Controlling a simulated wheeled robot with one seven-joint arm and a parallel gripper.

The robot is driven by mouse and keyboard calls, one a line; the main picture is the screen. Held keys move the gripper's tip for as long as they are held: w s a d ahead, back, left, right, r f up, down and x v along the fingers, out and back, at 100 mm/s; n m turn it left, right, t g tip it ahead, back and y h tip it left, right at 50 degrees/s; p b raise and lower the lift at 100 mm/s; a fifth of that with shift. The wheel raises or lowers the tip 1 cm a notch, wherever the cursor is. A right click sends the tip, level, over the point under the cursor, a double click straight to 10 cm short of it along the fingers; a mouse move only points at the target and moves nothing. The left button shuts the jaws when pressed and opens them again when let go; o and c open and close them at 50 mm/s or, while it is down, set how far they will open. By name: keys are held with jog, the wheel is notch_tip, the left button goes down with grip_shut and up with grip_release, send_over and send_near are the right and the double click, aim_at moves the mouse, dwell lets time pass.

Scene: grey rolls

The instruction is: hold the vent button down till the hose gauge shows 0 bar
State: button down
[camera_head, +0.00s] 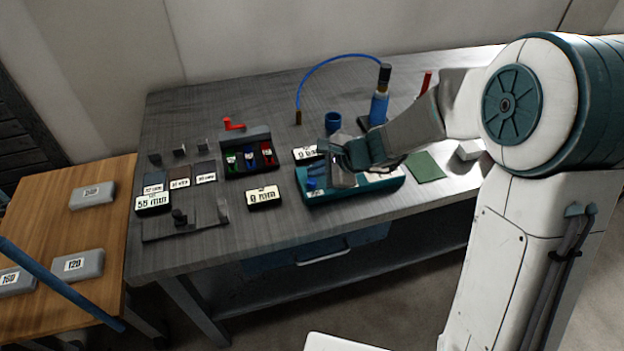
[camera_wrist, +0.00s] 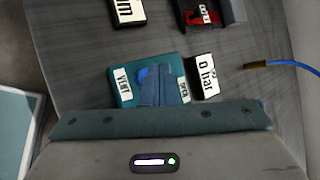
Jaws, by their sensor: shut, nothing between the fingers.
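The teal vent box (camera_head: 372,190) lies at the bench's front right; it also shows in the wrist view (camera_wrist: 125,100), with labels reading VENT and OPEN. Its blue vent button (camera_head: 312,183) shows in the wrist view (camera_wrist: 142,74) beside my fingertips, partly covered by them. My gripper (camera_head: 342,180) is shut and empty, pointing down over the box; its fingers also show in the wrist view (camera_wrist: 160,75). I cannot tell whether they touch the button. The hose gauge (camera_wrist: 204,76) reads 0 bar; it stands behind the box in the head view (camera_head: 306,153), partly hidden.
A blue hose (camera_head: 335,58) arches to a blue bottle (camera_head: 379,108) behind my gripper. A green mat (camera_head: 425,167) lies right.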

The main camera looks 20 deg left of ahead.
aim_at(316, 182)
jog(key=shift+r+p, duration=1.9)
jog(key=shift+r, duration=0.65)
jog(key=s+d+r+n+h, duration=0.2)
jog(key=s+d, duration=0.4)
jog(key=d, duration=0.3)
jog(key=s+d+r+n+h, duration=0.3)
jog(key=s+d+n, duration=0.3)
jog(key=d, duration=0.4)
jog(key=s+d+r+n+h, duration=0.3)
jog(key=s+d, duration=0.3)
jog(key=d, duration=0.3)
jog(key=shift+s+d+n+h, duration=0.3)
jog(key=shift+s+n+h, duration=0.1)
jog(key=shift+n, duration=0.2)
